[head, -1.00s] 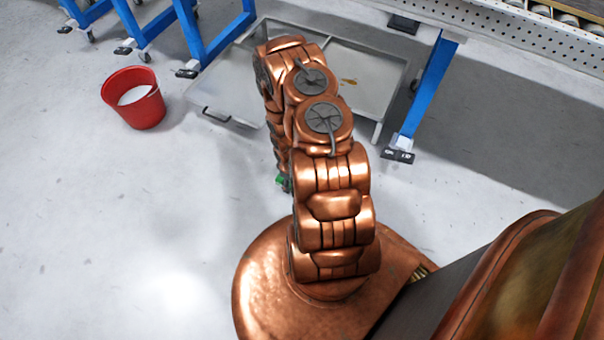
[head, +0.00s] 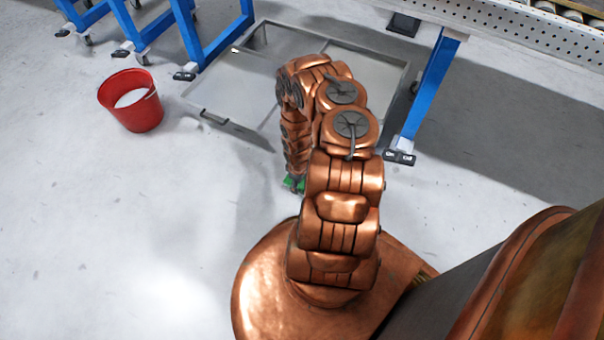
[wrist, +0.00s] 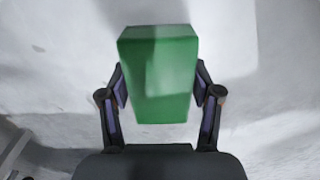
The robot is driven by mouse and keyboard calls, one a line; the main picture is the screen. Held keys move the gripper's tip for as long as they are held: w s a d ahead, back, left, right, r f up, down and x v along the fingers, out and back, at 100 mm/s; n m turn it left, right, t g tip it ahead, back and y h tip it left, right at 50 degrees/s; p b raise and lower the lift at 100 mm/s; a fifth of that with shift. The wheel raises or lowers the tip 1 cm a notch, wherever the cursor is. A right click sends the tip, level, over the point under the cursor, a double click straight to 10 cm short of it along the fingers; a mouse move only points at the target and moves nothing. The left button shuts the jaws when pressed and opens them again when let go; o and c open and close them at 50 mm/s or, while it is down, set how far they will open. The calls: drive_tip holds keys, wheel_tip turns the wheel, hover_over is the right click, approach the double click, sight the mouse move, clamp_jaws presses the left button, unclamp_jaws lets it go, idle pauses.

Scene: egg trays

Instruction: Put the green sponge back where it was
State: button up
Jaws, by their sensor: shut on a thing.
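The green sponge (wrist: 160,85) is a plain green block. In the wrist view it sits upright between the two fingers of my gripper (wrist: 160,90), which is shut on its left and right sides. In the head view a small part of the sponge (head: 289,183) shows below my arm, at the left of my base. My gripper there is mostly hidden behind my own arm. Pale floor shows behind the sponge in the wrist view, and I cannot tell the height exactly.
A red bucket (head: 132,113) with something white inside stands on the floor at the left. A grey tray-like platform (head: 232,128) lies behind my arm. Blue legs (head: 428,88) of a conveyor stand at the back. The floor at the left front is clear.

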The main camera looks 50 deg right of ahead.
drive_tip(key=w+d, duration=0.1)
drive_tip(key=d, duration=0.1)
drive_tip(key=w+d, duration=0.1)
drive_tip(key=d, duration=0.1)
drive_tip(key=w+d+b, duration=0.1)
drive_tip(key=d, duration=0.1)
drive_tip(key=shift+w+f, duration=0.3)
drive_tip(key=shift+w, duration=0.1)
wheel_tip(320, 180, down, 4)
drive_tip(key=b, duration=0.2)
drive_tip(key=shift+r+b, duration=0.15)
drive_tip(key=shift+b, duration=0.15)
drive_tip(key=shift+r, duration=0.1)
drive_tip(key=o, duration=1.2)
